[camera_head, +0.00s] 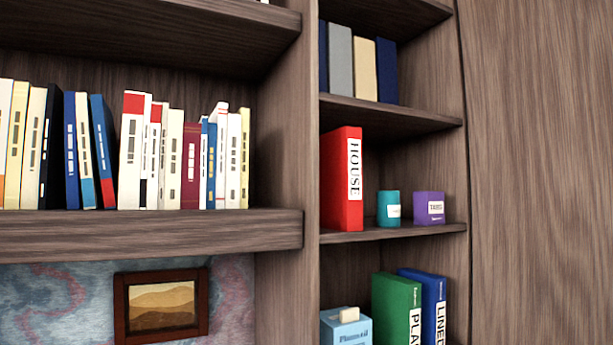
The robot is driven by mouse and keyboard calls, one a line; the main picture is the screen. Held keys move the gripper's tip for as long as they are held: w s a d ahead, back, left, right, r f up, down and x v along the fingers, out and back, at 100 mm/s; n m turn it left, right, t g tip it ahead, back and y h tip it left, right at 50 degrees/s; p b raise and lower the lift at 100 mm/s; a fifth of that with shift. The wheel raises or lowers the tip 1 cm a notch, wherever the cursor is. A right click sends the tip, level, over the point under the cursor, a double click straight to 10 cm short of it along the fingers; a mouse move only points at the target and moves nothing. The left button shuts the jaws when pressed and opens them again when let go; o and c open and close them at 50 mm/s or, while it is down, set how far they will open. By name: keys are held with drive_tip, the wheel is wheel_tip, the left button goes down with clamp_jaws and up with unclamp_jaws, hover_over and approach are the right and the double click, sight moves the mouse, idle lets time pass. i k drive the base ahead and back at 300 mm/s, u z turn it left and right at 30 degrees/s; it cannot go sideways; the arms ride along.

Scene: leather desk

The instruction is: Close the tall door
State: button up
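A tall, flat brown wood panel (540,170) fills the right side of the head view and runs past the top, bottom and right edges. It may be the tall door. A narrow dark seam separates it from the open shelves on its left. I see no handle or hinge on it, and I cannot tell whether it stands open or shut. My gripper is not in view.
A long book shelf (150,233) and a framed picture (160,306) are further left.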

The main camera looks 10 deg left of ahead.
sight(538, 74)
drive_tip(key=u, duration=0.65)
drive_tip(key=k, duration=0.8)
drive_tip(key=z, duration=1.15)
drive_tip(key=i, duration=0.45)
drive_tip(key=z, duration=0.7)
